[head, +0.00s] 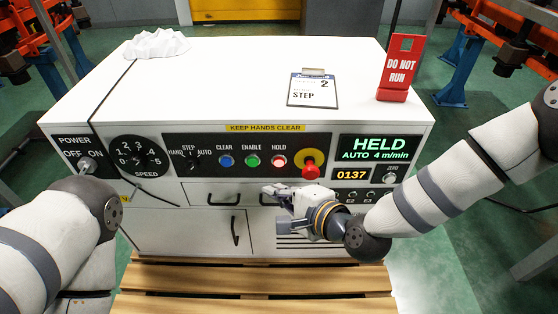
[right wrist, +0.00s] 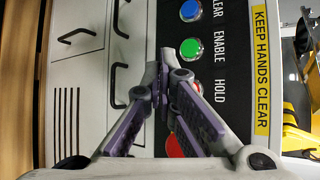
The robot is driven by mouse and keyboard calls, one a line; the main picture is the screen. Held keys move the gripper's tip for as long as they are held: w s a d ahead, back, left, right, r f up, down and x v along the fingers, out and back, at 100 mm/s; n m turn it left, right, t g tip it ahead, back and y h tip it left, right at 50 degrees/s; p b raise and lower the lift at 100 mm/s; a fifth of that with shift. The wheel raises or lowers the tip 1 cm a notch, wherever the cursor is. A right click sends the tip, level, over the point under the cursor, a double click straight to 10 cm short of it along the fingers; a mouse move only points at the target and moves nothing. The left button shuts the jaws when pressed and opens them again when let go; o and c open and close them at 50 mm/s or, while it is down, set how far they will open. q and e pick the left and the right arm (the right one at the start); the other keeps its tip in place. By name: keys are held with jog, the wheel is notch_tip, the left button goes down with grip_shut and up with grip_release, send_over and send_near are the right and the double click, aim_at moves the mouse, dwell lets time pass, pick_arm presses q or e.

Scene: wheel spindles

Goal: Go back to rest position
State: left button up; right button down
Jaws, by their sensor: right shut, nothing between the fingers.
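My right gripper (head: 272,190) is shut and empty in front of the white machine's control panel (head: 215,176), below the red HOLD button (head: 279,161) in the head view. In the right wrist view the closed fingertips (right wrist: 160,62) point at the panel, beside the green ENABLE button (right wrist: 190,48). They partly cover the red HOLD button. Contact with the panel cannot be told. My left arm comes in at the lower left; its gripper is out of view.
The display (head: 379,148) reads HELD, AUTO 4 m/min. A red mushroom button (head: 309,171), a speed knob (head: 138,158) and a power switch (head: 88,165) stick out. A DO NOT RUN sign (head: 402,68), a STEP card (head: 313,90) and white crumpled material (head: 156,44) are on top. A wooden pallet (head: 255,280) lies below.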

jog(key=s+d+f+n+g+h+p, duration=0.2)
jog(key=s+d+f+n+g, duration=0.15)
jog(key=s, duration=0.75)
jog(key=s+d+f+n+g+h+p, duration=0.1)
jog(key=s+d+f+n+g+p, duration=0.25)
jog(key=s, duration=0.65)
pick_arm(q)
jog(key=w+r+t+p, duration=0.2)
jog(key=w+r+t, duration=0.1)
jog(key=w+r, duration=0.4)
jog(key=shift+v, duration=0.85)
pick_arm(e)
jog(key=s+d+n+g+h, duration=0.2)
jog(key=s+d+n, duration=0.1)
jog(key=s+d, duration=0.5)
jog(key=s+d+r+n+g+h, duration=0.1)
jog(key=s+d+n+g+h, duration=0.2)
jog(key=s+d, duration=0.4)
jog(key=s, duration=0.8)
jog(key=shift+d+r, duration=0.3)
jog(key=shift+d, duration=0.05)
pick_arm(q)
jog(key=shift+w, duration=0.15)
pick_arm(e)
jog(key=shift+w, duration=0.1)
